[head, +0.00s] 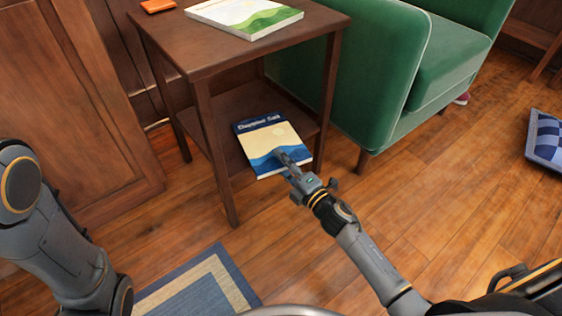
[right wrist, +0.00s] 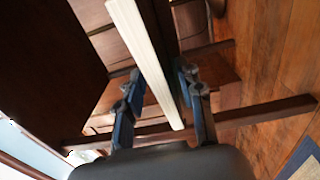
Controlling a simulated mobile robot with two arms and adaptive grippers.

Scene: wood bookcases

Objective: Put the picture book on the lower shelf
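The picture book (head: 268,143), with a dark blue top, sandy middle and blue waves, lies on the lower shelf (head: 208,140) of the brown side table. Its near edge appears to reach past the shelf's front edge. My right gripper (head: 283,160) is at that near edge, with one finger over the cover. In the right wrist view the pale page edge (right wrist: 145,55) runs slanted between its two fingers (right wrist: 158,72). The fingers stand apart, with a gap visible at the right finger. My left gripper is out of view.
A green landscape book (head: 245,14) and an orange item (head: 158,5) lie on the tabletop (head: 215,48). Table legs flank the shelf. A green armchair (head: 350,80) stands at the right, and a blue-bordered rug (head: 195,290) lies in front.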

